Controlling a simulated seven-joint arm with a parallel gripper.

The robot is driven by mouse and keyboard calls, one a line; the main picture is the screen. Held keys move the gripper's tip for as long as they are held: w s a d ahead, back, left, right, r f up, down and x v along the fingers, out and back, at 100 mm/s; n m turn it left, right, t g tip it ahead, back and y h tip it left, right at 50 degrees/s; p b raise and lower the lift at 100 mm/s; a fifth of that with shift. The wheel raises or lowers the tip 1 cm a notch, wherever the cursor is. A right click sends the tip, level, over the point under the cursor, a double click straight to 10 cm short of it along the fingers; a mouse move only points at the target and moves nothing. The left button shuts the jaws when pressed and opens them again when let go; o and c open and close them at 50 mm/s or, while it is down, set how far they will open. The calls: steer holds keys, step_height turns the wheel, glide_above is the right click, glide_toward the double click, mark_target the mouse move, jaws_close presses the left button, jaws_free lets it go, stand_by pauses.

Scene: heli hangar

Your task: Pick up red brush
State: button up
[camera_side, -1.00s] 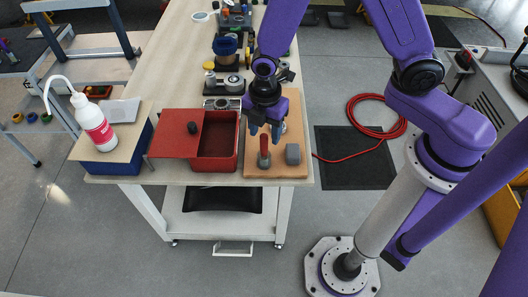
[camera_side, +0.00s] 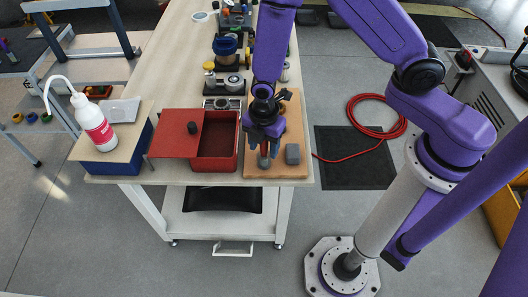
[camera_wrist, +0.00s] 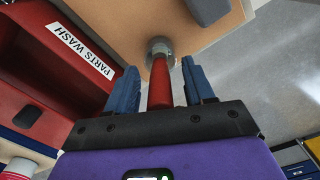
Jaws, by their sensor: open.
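The red brush (camera_wrist: 160,82) stands on the wooden board (camera_side: 283,172) at the near end of the bench. In the wrist view its red handle lies between the two blue fingers of my gripper (camera_wrist: 162,85), with a gap visible on the right side. Its grey lower end (camera_wrist: 160,47) is towards the board. In the side view my gripper (camera_side: 264,143) is over the brush and hides most of it; only a bit of its lower part (camera_side: 264,161) shows. My gripper is open.
A grey block (camera_side: 292,154) sits on the board just right of the brush. A red box labelled "PARTS WASH" (camera_wrist: 84,52) with an open lid (camera_side: 176,137) stands left of the board. A white bottle (camera_side: 93,124) is at the far left. Tools line the bench behind.

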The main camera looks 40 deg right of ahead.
jaws_close()
steer(key=shift+r, duration=0.15)
steer(key=shift+r, duration=4.9)
